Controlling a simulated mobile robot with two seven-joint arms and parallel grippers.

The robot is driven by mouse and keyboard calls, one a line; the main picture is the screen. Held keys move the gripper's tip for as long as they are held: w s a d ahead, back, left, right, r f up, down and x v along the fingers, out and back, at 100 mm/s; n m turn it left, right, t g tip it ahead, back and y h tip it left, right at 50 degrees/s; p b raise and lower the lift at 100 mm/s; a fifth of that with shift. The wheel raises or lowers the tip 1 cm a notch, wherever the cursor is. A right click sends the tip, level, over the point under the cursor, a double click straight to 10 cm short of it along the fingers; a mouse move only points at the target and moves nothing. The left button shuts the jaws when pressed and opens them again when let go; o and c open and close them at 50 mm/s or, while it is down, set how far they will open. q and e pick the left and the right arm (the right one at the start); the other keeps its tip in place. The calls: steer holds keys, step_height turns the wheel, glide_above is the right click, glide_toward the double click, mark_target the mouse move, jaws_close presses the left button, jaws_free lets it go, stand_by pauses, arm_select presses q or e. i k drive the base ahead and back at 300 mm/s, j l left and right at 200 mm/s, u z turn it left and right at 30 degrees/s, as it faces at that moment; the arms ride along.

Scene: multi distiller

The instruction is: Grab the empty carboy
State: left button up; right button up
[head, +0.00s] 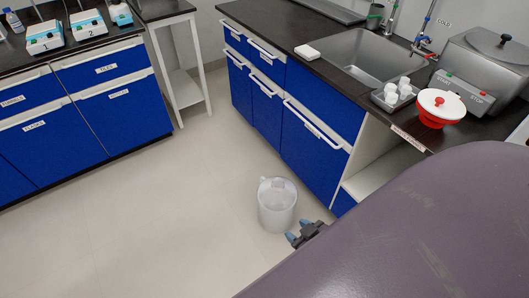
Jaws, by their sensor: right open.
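The empty carboy (276,207) is a translucent whitish container standing upright on the floor in front of the blue cabinets. My right gripper (291,238) shows just below and right of the carboy, with its bluish fingertips pointing toward it. The gripper is open, and nothing shows between its fingers. I cannot tell whether a fingertip touches the carboy. A large purple-grey part of my own body hides much of the lower right. My left gripper is not in view.
Blue cabinets (320,151) with a dark counter stand behind and right of the carboy. The counter holds a sink (365,57), a red and white container (440,108) and a grey distiller (487,65). More blue cabinets (116,115) stand at left. The floor (150,230) left of the carboy is clear.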

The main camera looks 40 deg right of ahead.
mark_target(277, 196)
steer(key=i+j, duration=0.1)
steer(key=i, duration=2.2)
steer(key=i+z, duration=0.15)
steer(key=z, duration=0.3)
steer(key=i+z, duration=0.2)
steer(key=z, duration=0.25)
steer(key=i+j+z, duration=0.15)
steer(key=z, duration=0.35)
steer(key=i+j+z, duration=0.1)
steer(key=z, duration=0.35)
steer(key=i+j+z, duration=0.1)
steer(key=j+z, duration=0.2)
steer(key=z, duration=0.15)
steer(key=j+z, duration=0.2)
steer(key=z, duration=0.25)
steer(key=j+z, duration=0.3)
steer(key=z, duration=0.15)
steer(key=i, duration=0.05)
